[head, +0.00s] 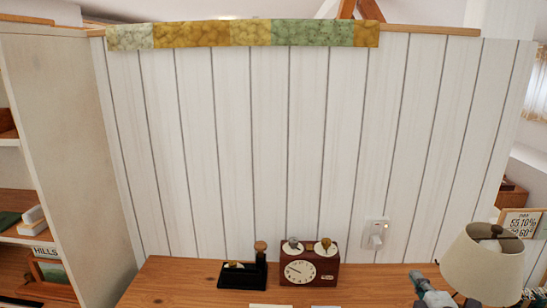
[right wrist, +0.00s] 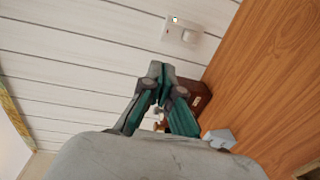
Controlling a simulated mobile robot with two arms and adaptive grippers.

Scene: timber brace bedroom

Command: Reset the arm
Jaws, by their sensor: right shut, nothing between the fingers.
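My right gripper (head: 417,277) shows at the lower right of the head view, over the wooden desk and left of the lamp. In the right wrist view its fingers (right wrist: 161,70) are together at the tips, with nothing between them. My left gripper is in neither view.
The wooden desk (head: 180,280) bears a dark red clock (head: 310,268), a black holder (head: 243,272) and a cream-shaded lamp (head: 483,265) close to my right gripper. Shelves (head: 22,238) stand at the left.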

